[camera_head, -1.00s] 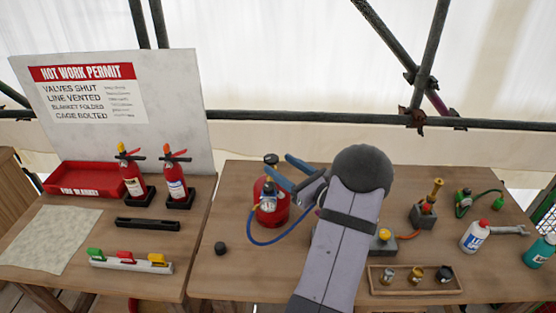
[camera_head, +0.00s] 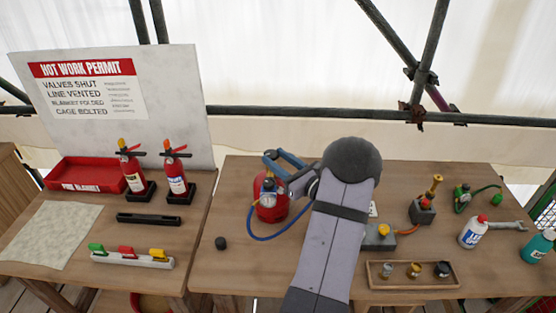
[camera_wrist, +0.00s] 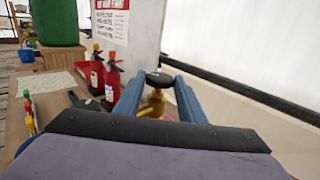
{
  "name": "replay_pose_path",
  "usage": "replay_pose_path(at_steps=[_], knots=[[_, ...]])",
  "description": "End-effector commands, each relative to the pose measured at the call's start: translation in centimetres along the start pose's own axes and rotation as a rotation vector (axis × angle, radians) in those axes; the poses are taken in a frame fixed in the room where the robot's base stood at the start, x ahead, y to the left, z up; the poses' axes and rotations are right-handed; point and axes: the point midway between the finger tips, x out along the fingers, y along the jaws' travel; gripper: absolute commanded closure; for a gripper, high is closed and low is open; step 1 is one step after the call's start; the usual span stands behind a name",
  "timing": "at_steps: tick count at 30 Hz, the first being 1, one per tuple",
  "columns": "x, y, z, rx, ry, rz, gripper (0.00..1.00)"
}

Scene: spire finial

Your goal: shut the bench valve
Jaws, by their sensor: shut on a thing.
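A small red gas cylinder (camera_head: 272,207) with a round gauge stands upright near the back left of the right bench. In the wrist view its brass valve (camera_wrist: 154,103) carries a round black knob (camera_wrist: 158,77). My gripper (camera_head: 270,163) is at the top of the cylinder, its blue fingers shut on the knob. The wrist view shows the gripper (camera_wrist: 158,84) with one finger on each side of the knob. In the head view the fingers mostly hide the knob. A blue hose (camera_head: 268,239) curves from the cylinder toward my arm, which hides its far end.
A grey block with a yellow knob (camera_head: 380,237) and a brass fitting block (camera_head: 423,211) stand right of my arm. A tray (camera_head: 410,285) holds small fittings in front. Two extinguishers (camera_head: 177,178) and a strip with coloured levers (camera_head: 132,259) are on the left bench.

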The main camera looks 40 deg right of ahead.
Motion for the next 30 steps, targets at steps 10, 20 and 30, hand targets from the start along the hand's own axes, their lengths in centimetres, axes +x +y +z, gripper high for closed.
replay_pose_path(at_steps=[10, 20, 30], knots=[[-0.01, 0.31, 0.14, 0.000, -0.004, -0.105, 0.86], [-0.02, 0.29, 0.14, 0.000, -0.003, -0.104, 0.45], [-0.33, 0.29, 0.02, 0.000, -0.001, -0.105, 0.45]])
